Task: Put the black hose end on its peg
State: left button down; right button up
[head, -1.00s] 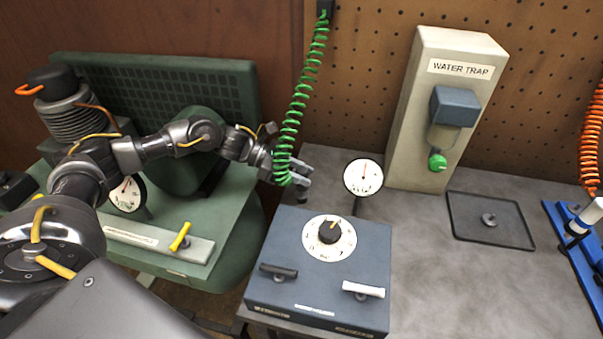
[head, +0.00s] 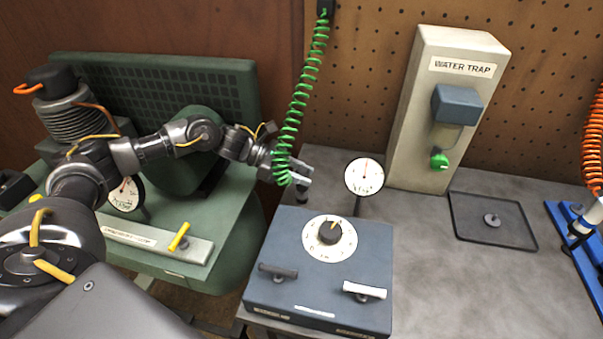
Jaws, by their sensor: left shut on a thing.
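My left gripper (head: 297,179) is shut on the black hose end (head: 302,193), a short dark piece that shows just below its fingertips. They are behind the blue-grey box, to the left of the round gauge. The green coiled hose (head: 291,115) hangs from the top down to this gripper, and its lower coils partly cover the fingers. A small grey knob or peg (head: 491,220) stands in the black tray (head: 465,234) on the bench at the right. I cannot tell whether it is the peg for this hose end. My right gripper is not in view.
The blue-grey box (head: 260,298) with a dial and two handles stands in front. A gauge (head: 364,177) rises behind it. The water trap (head: 408,130) stands before the pegboard. A green compressor (head: 235,225) fills the left. An orange hose (head: 593,140) hangs right.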

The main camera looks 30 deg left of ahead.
pick_arm(q)
jog(key=shift+f+b, duration=0.35)
jog(key=shift+b, duration=0.05)
jog(key=shift+r, duration=0.35)
jog(key=shift+r, duration=0.5)
jog(key=shift+b, duration=0.45)
dwell(0.8)
jog(key=shift+f+b, duration=0.45)
jog(key=shift+b, duration=0.05)
jog(key=c, duration=1.3)
grip_release()
jog(key=shift+c, duration=0.2)
jog(key=shift+s+a, duration=0.1)
jog(key=shift+a, duration=0.1)
